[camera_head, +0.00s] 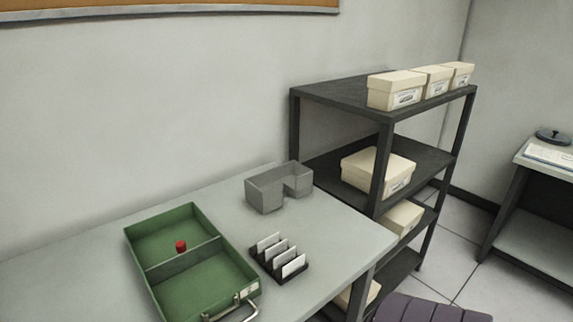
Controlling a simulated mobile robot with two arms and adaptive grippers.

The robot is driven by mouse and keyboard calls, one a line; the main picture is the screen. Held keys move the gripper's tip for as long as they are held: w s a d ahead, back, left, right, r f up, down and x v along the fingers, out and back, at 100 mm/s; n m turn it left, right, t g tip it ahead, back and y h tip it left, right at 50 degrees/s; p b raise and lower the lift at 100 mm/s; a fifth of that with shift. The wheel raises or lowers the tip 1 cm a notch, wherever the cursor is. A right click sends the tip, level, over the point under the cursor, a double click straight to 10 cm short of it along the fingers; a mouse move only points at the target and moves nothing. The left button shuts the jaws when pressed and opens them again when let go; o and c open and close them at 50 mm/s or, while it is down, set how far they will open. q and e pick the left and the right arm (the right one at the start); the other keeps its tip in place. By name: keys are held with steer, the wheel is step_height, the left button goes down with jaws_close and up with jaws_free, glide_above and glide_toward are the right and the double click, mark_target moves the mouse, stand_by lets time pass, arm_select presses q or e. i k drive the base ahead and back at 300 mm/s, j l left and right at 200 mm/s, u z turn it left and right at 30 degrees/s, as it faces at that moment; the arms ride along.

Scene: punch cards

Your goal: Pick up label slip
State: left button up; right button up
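Several white slips or cards stand tilted in a small black slotted rack (283,273) on the grey table; the front one (294,266) shows most clearly. I cannot tell which of them, if any, is the label slip. A green divided tray (153,283) lies left of the rack, with a metal handle (238,310) and a small pale label (249,289) at its front end. A small red object (181,246) is at its divider. Neither of my grippers is in view.
A grey notched bin (264,195) stands behind the rack near the wall. Right of the table (345,243) is a dark shelf unit (345,93) with cream boxes (396,90). A dark purple ribbed seat (430,309) is at the bottom. The table's right part is clear.

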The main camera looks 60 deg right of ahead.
mark_target(277, 249)
steer(key=k+l+z, duration=0.1)
steer(key=l+z, duration=0.15)
steer(key=l, duration=0.6)
steer(key=l+z, duration=0.25)
steer(key=l, duration=0.55)
